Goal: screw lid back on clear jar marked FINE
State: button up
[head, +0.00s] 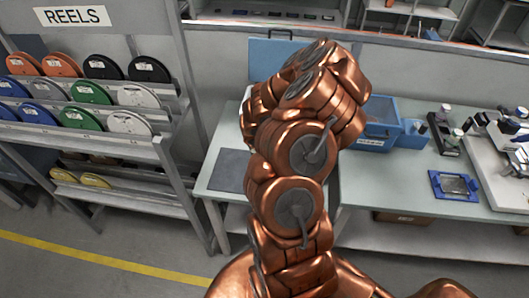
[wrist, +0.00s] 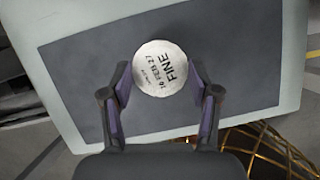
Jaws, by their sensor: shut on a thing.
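A round white lid (wrist: 152,72), printed "FINE" with a date line, shows from above in the wrist view. My gripper (wrist: 160,80) has one finger on each side of the lid and is shut on it. No clear jar wall shows; anything under the lid is hidden by it. I cannot tell whether the lid sits on a jar or how tight it is. In the head view my copper arm covers the lid and gripper.
A dark mat (wrist: 90,65) lies below the lid on the pale bench (head: 405,190). Blue bins (head: 378,137), a blue-framed tray (head: 455,186) and small bottles (head: 445,112) stand to the right. A reel rack (head: 110,147) stands at left.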

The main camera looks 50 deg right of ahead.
dwell(0.4)
jog(key=shift+w+f+m+g+b, duration=0.15)
jog(key=shift+m+g+b, duration=0.45)
jog(key=shift+m+b, duration=0.75)
jog(key=shift+m+g, duration=0.3)
jog(key=shift+m, duration=0.45)
jog(key=shift+w+m+b, duration=0.1)
jog(key=shift+m+b, duration=0.35)
jog(key=shift+m, duration=0.35)
jog(key=shift+m+g+b, duration=0.55)
jog(key=shift+m+g, duration=0.15)
jog(key=shift+m, duration=0.5)
